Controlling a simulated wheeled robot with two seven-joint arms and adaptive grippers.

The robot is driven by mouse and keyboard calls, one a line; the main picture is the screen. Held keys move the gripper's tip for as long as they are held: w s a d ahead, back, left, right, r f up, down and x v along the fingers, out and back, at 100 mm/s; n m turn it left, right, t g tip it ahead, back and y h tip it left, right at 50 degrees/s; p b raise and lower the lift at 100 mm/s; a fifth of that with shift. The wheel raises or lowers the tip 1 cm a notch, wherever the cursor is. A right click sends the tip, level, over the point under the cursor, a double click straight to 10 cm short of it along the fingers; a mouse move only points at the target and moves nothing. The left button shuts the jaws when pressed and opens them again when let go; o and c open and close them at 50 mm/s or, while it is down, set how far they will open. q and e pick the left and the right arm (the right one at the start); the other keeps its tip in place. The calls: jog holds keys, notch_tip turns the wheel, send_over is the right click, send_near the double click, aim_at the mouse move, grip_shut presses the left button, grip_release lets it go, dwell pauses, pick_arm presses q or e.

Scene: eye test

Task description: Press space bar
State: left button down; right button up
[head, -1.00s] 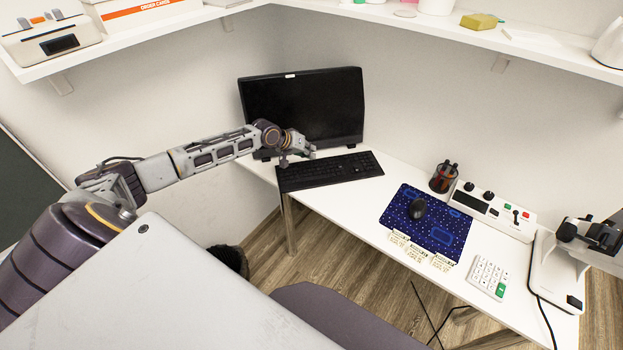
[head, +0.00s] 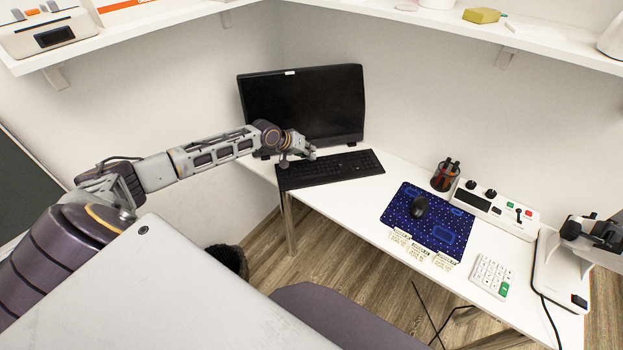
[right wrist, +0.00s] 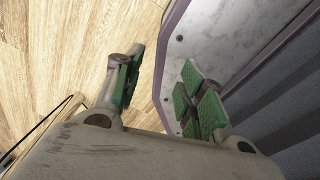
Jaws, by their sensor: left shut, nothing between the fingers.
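The black keyboard (head: 340,168) lies on the white desk in front of the monitor in the head view. Its space bar is too small to make out. My left gripper (head: 286,160) is shut and empty, over the keyboard's left end. I cannot tell whether its fingertips touch the keys. My right gripper (right wrist: 166,72) shows in the right wrist view, its green-padded fingers apart with nothing between them.
A dark monitor (head: 303,106) stands behind the keyboard. To the right are a blue mouse mat (head: 440,235) with a black mouse (head: 419,207), a pen cup (head: 445,175), a control box (head: 492,208) and a white keypad (head: 491,275). A shelf (head: 520,45) runs above.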

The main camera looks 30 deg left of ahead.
aim_at(310, 176)
pick_arm(q)
jog(key=shift+f+b, duration=1.4)
jog(key=shift+b, duration=0.05)
jog(key=shift+f+b, duration=0.55)
jog(key=shift+b, duration=0.05)
jog(key=shift+f+b, duration=0.35)
jog(key=shift+b, duration=0.05)
jog(key=shift+f, duration=0.15)
jog(key=shift+f+b, duration=0.45)
jog(key=shift+f, duration=0.75)
pick_arm(e)
jog(key=w+d+f+h, duration=0.1)
jog(key=w+d+f, duration=0.1)
jog(key=d+f, duration=0.3)
jog(key=shift+w+d+f+t, duration=0.3)
jog(key=shift+d+f, duration=0.05)
jog(key=shift+d, duration=0.65)
